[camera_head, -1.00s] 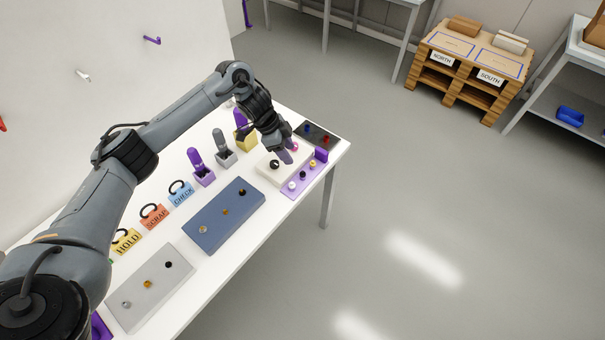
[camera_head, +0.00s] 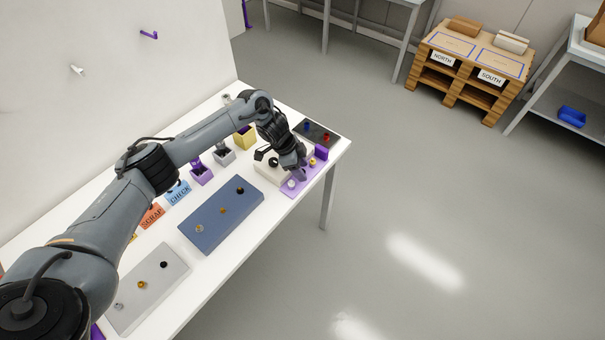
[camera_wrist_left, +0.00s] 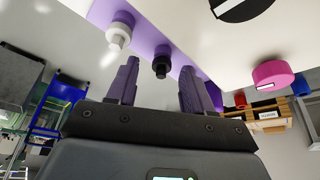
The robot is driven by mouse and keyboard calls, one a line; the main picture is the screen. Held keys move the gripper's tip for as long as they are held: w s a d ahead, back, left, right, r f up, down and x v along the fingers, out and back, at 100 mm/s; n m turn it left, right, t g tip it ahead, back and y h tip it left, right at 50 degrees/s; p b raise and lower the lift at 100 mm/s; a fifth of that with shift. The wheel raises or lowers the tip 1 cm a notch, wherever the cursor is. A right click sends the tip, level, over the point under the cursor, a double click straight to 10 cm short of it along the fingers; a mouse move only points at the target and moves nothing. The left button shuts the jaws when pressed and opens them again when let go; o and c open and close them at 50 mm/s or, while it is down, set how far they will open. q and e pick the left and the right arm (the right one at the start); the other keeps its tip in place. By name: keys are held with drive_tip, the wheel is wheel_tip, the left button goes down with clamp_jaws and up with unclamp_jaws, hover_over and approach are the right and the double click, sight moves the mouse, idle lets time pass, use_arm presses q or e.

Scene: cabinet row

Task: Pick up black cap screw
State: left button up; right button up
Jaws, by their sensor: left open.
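A black cap screw (camera_wrist_left: 161,67) stands on the purple tray (camera_wrist_left: 150,38) in the left wrist view, between a white-silver screw (camera_wrist_left: 118,36) and the area behind my right-hand finger. My left gripper (camera_wrist_left: 160,78) is open, its two purple fingers spread either side of the black screw's line, with nothing held. I cannot tell whether they touch it. In the head view my left gripper (camera_head: 301,174) hangs over the purple tray (camera_head: 317,179) and hides the black screw. The white-silver screw (camera_head: 291,183) and a gold one (camera_head: 312,162) show there. My right gripper is not in view.
A white box with a black knob (camera_head: 273,162) stands beside the tray; a pink knob (camera_wrist_left: 272,74) shows in the wrist view. A blue board (camera_head: 222,214) and grey board (camera_head: 146,288) hold other small parts, including black ones. A dark plate (camera_head: 317,133) lies behind.

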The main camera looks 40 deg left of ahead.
use_arm(q)
clamp_jaws()
idle(0.3)
